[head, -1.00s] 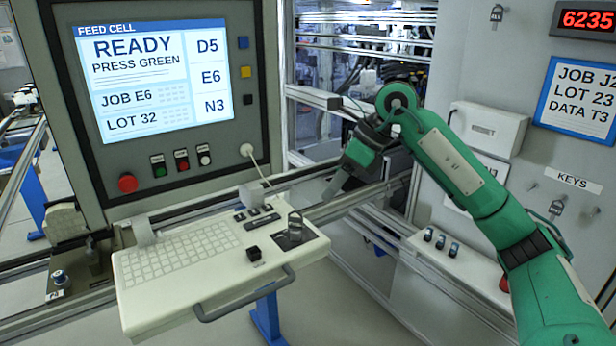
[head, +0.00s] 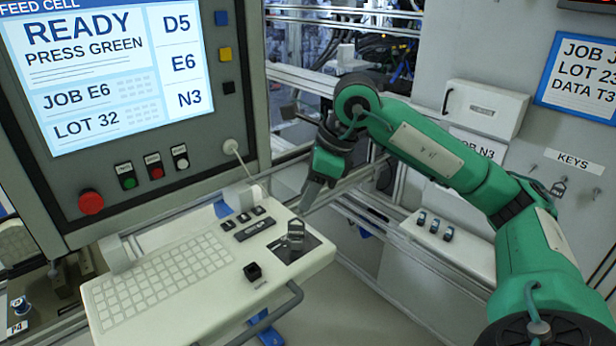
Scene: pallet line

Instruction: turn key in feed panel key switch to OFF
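The feed panel is the pale keyboard shelf (head: 215,294) below the screen. On its right end is a dark switch plate (head: 283,252) with a grey key (head: 296,233) standing upright in it. The OFF marking and the key's exact angle are too small to read. My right gripper (head: 305,208) points down just above and behind the key, with a small gap seeming to show between them. Its fingers are seen edge-on, so I cannot tell whether they are open. My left gripper is not in view.
The screen (head: 110,75) reads READY, PRESS GREEN. A red button (head: 90,202) and several small buttons sit below it. A black knob (head: 253,271) stands left of the switch plate. A handle (head: 285,310) runs along the shelf front. Keys hang on the right wall.

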